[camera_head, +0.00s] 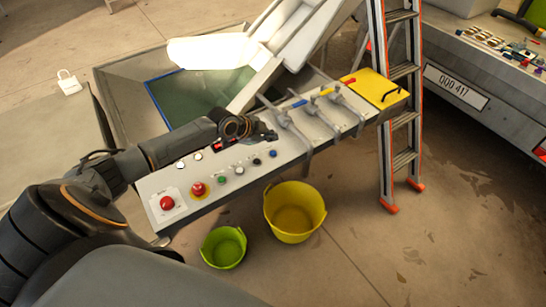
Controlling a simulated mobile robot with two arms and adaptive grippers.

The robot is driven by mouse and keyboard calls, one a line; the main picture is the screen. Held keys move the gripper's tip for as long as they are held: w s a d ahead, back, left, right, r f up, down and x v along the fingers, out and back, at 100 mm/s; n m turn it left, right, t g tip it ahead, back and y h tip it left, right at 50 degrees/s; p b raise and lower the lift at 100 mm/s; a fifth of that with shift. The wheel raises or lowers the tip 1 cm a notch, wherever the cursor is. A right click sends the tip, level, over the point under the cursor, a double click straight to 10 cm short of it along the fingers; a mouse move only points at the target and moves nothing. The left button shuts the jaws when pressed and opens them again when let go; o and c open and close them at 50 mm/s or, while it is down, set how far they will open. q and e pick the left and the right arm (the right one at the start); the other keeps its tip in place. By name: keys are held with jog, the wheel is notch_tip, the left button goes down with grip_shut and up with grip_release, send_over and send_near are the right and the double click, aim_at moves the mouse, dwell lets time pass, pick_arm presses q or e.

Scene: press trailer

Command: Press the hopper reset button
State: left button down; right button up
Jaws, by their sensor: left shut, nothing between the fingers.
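A slanted light-grey control panel (219,197) stands in front of me. It carries a red button (167,202) at its left end, a red mushroom button on a yellow ring (198,188), then green (222,180), white (239,170), black (256,161) and blue (273,154) buttons in a row. Two pale round parts (198,156) sit above that row. The labels are too small to read, so I cannot tell which is the hopper reset. My left gripper (268,134) is shut and empty, over the panel above the blue button. My right gripper is out of view.
Levers (295,130) and a yellow lid (376,90) lie to the right of the buttons. A ladder (401,100) stands beyond. A yellow tub (294,211) and a green tub (223,247) are on the floor in front.

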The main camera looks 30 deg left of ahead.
aim_at(271, 154)
pick_arm(q)
notch_tip(271, 154, down, 5)
jog(key=b, duration=0.3)
jog(key=shift+r, duration=0.15)
dwell(0.5)
dwell(0.6)
jog(key=shift+f+b, duration=0.35)
jog(key=shift+f, duration=0.05)
jog(key=shift+f+b, duration=0.35)
jog(key=shift+f, duration=0.05)
dwell(0.5)
dwell(0.3)
jog(key=shift+r+p, duration=0.6)
jog(key=shift+r, duration=0.2)
jog(key=shift+r, duration=0.1)
